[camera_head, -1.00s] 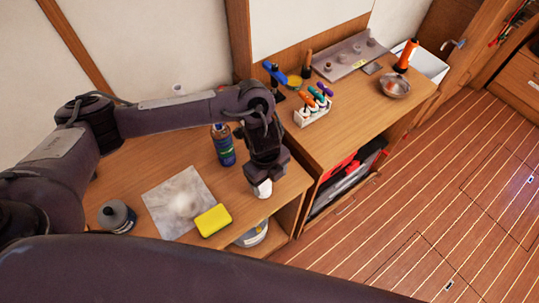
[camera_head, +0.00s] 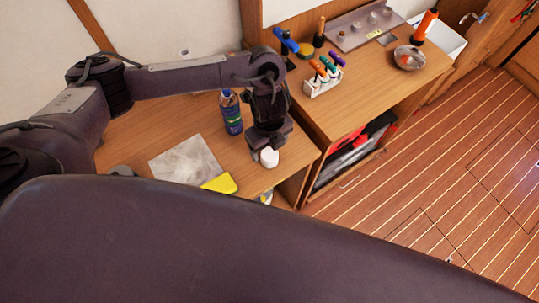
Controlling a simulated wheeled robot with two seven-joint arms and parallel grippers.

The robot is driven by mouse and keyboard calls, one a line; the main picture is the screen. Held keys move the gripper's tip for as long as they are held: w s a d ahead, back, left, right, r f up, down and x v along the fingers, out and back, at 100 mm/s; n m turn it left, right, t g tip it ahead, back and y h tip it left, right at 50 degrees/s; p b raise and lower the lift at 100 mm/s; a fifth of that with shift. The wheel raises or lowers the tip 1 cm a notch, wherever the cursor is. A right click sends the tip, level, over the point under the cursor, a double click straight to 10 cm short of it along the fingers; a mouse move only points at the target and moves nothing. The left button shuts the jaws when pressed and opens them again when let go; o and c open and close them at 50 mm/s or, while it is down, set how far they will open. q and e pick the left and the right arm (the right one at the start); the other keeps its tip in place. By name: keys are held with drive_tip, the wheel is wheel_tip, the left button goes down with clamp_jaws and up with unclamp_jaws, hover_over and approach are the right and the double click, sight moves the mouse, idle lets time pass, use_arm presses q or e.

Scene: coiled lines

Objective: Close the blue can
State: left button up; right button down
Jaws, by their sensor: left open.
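The blue can (camera_head: 231,114), with a printed label, stands upright on the lower wooden worktop. Its top is partly in view and looks pale; I cannot make out its opening. A small white cap-like piece (camera_head: 268,158) is at the worktop's front right, right of the can. My left gripper (camera_head: 267,147) points down at this white piece, just right of the can and apart from it. It is open; its fingertips are hard to make out, and I cannot tell whether they touch the white piece. My right gripper is not in view.
My dark body hides the lower view.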

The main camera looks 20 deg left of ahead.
sight(269, 154)
use_arm(q)
drive_tip(key=shift+s+f, duration=0.1)
drive_tip(key=shift+f, duration=0.2)
wheel_tip(269, 154, down, 4)
drive_tip(key=shift+d+r+b, duration=0.1)
drive_tip(key=shift+r+b, duration=0.05)
drive_tip(key=shift+b, duration=0.6)
drive_tip(key=shift+f, duration=0.45)
drive_tip(key=c, duration=1)
drive_tip(key=shift+c, duration=0.2)
